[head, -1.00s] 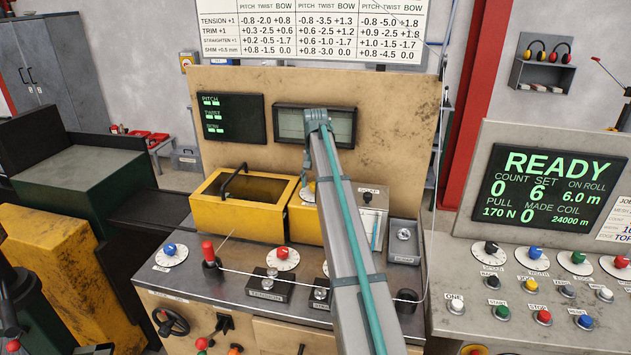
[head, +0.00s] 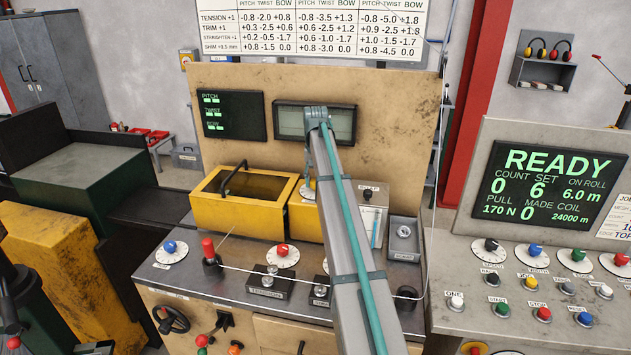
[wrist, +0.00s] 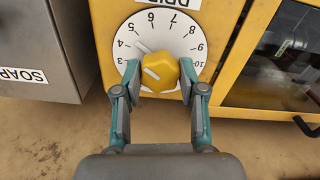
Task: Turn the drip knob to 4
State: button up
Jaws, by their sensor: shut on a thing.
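The drip knob is a yellow knob (wrist: 160,73) on a white dial (wrist: 186,40) numbered up to 10, under a label reading DRIP, in the wrist view. My gripper (wrist: 158,88) is shut on the knob, one finger on its left side and one on its right. A white pointer mark runs up and left from the knob toward the region of 4 and 5; its exact reading is hard to tell.
A grey box labelled SOAP (wrist: 38,55) stands close left of the dial. A dark window with a handle (wrist: 285,60) is to the right.

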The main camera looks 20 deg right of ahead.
jog(key=n, duration=0.3)
jog(key=shift+n, duration=0.3)
jog(key=o, duration=1.1)
jog(key=shift+o, duration=0.2)
notch_tip(320, 180, up, 12)
